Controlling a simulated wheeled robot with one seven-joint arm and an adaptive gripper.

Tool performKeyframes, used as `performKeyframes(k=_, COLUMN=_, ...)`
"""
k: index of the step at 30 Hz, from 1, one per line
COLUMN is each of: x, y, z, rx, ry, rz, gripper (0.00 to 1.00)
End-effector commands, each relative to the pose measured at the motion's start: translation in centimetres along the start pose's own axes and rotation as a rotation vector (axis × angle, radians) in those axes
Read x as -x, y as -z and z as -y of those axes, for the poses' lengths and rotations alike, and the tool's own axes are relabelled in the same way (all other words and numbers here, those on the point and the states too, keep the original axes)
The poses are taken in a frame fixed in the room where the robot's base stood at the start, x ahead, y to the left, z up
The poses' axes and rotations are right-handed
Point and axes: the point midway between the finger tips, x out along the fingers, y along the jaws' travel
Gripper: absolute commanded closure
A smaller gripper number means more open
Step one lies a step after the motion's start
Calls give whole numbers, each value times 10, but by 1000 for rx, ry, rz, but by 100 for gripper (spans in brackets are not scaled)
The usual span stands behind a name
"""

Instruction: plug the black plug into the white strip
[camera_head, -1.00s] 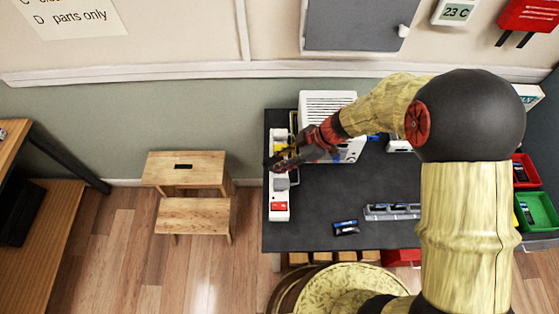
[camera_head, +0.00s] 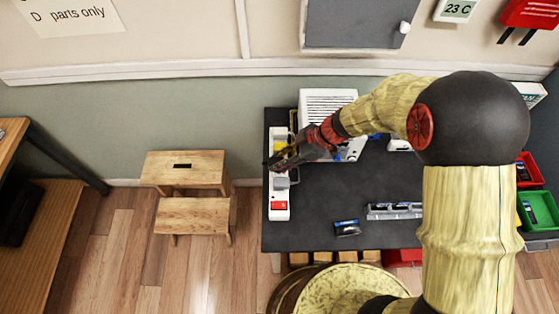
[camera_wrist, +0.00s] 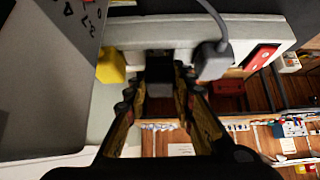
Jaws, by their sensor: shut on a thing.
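The white strip (camera_head: 279,214) lies along the left edge of the dark table and runs across the top of the wrist view (camera_wrist: 140,33). It carries a yellow plug (camera_wrist: 110,67), a grey plug (camera_wrist: 214,62) with a grey cable, and a red switch (camera_wrist: 260,57). My gripper (camera_head: 274,163) is over the strip, between the yellow and grey plugs. In the wrist view my gripper (camera_wrist: 160,82) is shut on the black plug (camera_wrist: 160,66), which is at the strip's face. I cannot tell whether its pins are in a socket.
A white slatted box (camera_head: 328,103) stands right of the strip, close to my wrist. A small dark blue-labelled item (camera_head: 347,228) and a grey holder (camera_head: 394,211) lie on the table (camera_head: 315,205). A wooden step stool (camera_head: 186,170) stands on the floor at left.

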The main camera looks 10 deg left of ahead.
Motion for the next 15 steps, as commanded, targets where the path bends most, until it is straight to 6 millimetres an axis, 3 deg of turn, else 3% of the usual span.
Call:
performKeyframes(k=6, x=-3, y=-3, z=2, rx=-4, ry=4, rz=1, gripper=100)
performKeyframes(k=7, x=-3, y=-4, z=2, rx=-5, ry=4, rz=2, gripper=75)
performKeyframes(k=15, x=-5, y=-5, z=4, rx=-8, ry=7, rz=2, gripper=59)
